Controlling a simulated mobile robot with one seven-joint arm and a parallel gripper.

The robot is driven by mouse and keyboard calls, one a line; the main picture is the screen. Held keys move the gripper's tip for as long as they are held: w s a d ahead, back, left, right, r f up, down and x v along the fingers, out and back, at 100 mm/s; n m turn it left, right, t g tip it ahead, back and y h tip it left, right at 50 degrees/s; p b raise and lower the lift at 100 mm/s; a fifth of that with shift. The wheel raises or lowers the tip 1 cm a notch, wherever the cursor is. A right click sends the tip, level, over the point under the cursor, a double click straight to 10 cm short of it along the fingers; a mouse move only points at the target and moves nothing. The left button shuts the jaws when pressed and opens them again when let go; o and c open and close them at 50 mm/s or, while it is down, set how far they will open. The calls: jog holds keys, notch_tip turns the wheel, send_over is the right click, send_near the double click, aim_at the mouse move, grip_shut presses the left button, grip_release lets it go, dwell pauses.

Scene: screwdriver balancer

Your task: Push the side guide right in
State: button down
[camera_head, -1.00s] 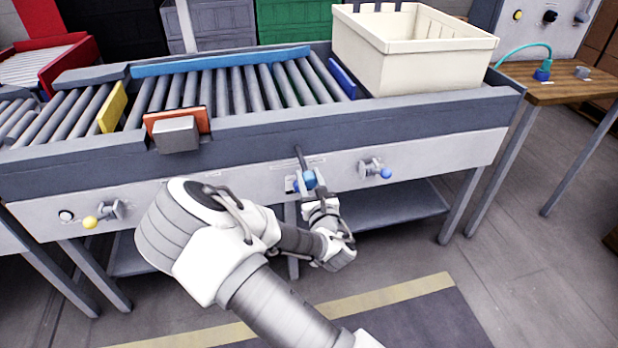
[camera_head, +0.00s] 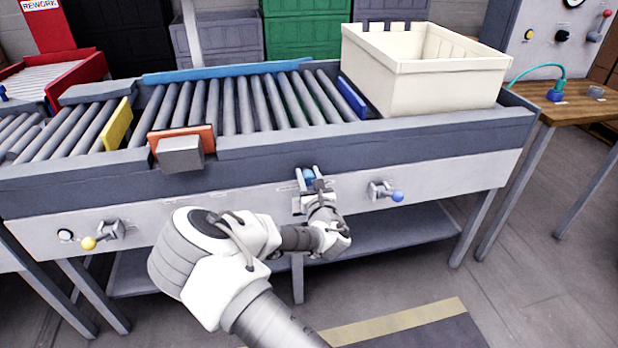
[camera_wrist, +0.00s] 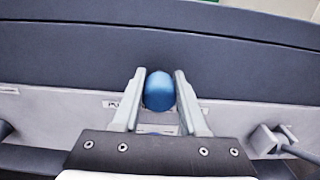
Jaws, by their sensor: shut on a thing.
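A long blue rail (camera_head: 228,70), which looks like the side guide, lies along the far side of the rollers. A blue round knob (camera_head: 308,174) stands at the front panel of the conveyor. My gripper (camera_head: 311,180) is shut on this knob, with one finger on each side. The wrist view shows the knob (camera_wrist: 159,91) between the two fingertips (camera_wrist: 160,75), close to the dark conveyor side. The knob's rod is hidden, and the gripper covers part of its mount.
A second lever with a blue knob (camera_head: 397,196) sits to the right, and a yellow-knobbed lever (camera_head: 88,243) far left. An orange plate (camera_head: 181,140) and a yellow plate (camera_head: 118,124) stand by the rollers. A cream crate (camera_head: 430,85) sits at the right end.

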jog(key=shift+w+r, duration=0.1)
jog(key=shift+c, duration=2.2)
grip_release()
jog(key=p+v, duration=0.3)
jog(key=v, duration=1.4)
